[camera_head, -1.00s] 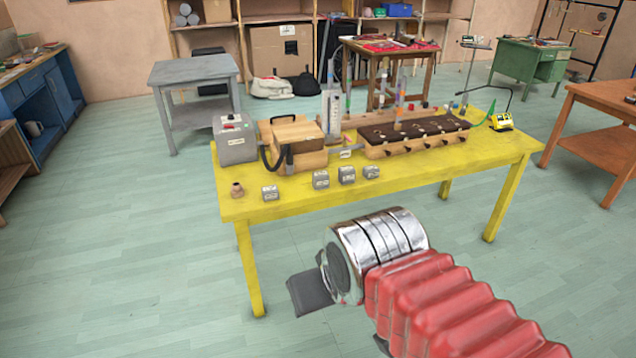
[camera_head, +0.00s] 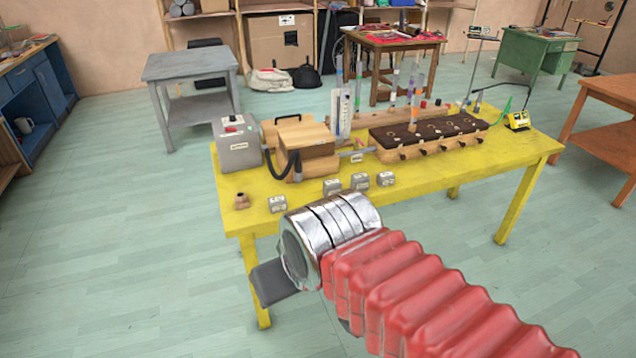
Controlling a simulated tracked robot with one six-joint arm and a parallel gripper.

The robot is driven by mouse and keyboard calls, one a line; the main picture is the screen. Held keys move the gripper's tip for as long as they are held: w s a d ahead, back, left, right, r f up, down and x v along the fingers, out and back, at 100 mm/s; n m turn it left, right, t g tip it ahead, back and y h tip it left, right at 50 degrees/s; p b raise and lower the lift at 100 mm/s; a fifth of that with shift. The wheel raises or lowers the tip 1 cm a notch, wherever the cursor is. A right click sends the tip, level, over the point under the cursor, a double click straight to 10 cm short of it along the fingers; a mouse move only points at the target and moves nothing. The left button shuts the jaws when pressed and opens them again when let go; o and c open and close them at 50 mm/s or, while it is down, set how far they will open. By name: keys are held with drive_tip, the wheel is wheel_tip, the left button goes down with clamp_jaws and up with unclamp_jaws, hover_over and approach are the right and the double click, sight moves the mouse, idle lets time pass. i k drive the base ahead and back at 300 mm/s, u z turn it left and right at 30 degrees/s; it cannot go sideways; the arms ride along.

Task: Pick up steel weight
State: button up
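Several small grey blocks with pale labels stand in a row along the front of the yellow table (camera_head: 470,175). The leftmost block (camera_head: 277,204) stands apart, and three others, a second block (camera_head: 332,187), a third block (camera_head: 360,181) and a fourth block (camera_head: 385,178), are grouped to its right. The labels are too small to read, so I cannot tell which one is the steel weight. My gripper (camera_head: 272,283) shows as a dark grey piece beyond my silver wrist, in front of the table's near left part, apart from the blocks. Its fingertips cannot be made out.
A small brown object (camera_head: 242,200) sits at the table's left corner. Behind the blocks are a grey box (camera_head: 237,145), a wooden bellows-like box (camera_head: 308,145) and a long wooden case (camera_head: 430,140) with a dark top. The front right tabletop is clear.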

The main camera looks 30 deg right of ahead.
sight(330, 186)
drive_tip(key=i, duration=1.35)
drive_tip(key=z, duration=0.4)
